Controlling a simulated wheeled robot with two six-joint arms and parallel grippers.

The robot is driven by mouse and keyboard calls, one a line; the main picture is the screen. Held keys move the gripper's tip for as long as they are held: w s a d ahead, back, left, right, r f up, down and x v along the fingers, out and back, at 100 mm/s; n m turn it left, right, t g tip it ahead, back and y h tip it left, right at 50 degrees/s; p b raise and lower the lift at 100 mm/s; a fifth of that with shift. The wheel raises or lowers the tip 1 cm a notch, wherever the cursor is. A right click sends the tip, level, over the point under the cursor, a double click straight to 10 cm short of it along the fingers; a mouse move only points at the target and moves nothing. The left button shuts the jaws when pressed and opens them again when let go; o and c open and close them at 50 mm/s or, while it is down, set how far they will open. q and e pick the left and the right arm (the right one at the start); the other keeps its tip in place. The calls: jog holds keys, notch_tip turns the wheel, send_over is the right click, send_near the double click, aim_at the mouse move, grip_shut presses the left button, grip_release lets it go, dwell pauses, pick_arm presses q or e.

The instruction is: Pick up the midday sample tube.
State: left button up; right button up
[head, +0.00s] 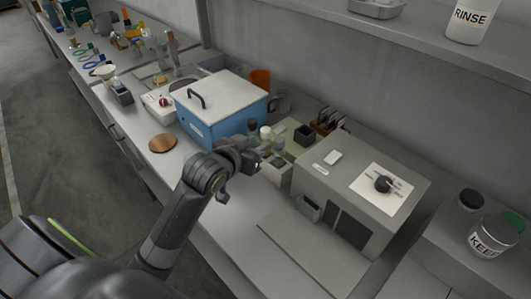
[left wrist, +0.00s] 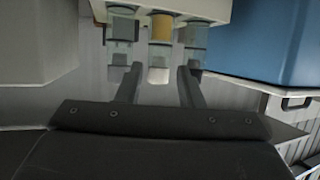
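Three sample tubes stand in a row in a pale rack (head: 273,174), between the blue box and the grey instrument. The left wrist view shows the row apparently upside down, below the white rack edge (left wrist: 185,8). The middle tube (left wrist: 160,50) has tan contents and a white cap; the other two, a tube on the left (left wrist: 122,40) and one on the right (left wrist: 195,45), look grey-green. I cannot read which is the midday tube. My left gripper (head: 257,164) is open at the rack. Its two fingers (left wrist: 159,72) lie either side of the middle tube's capped end, apparently without closing on it. My right gripper is not in view.
The blue lidded box (head: 232,120) stands close left of the rack; the grey instrument (head: 345,205) with a knob stands close right. A round brown disc (head: 163,143) lies on the bench's front. An orange cup (head: 260,79) is behind. A shelf (head: 420,42) overhangs the back.

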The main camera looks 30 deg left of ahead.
aim_at(263, 140)
pick_arm(q)
jog(key=shift+x, duration=2)
grip_shut()
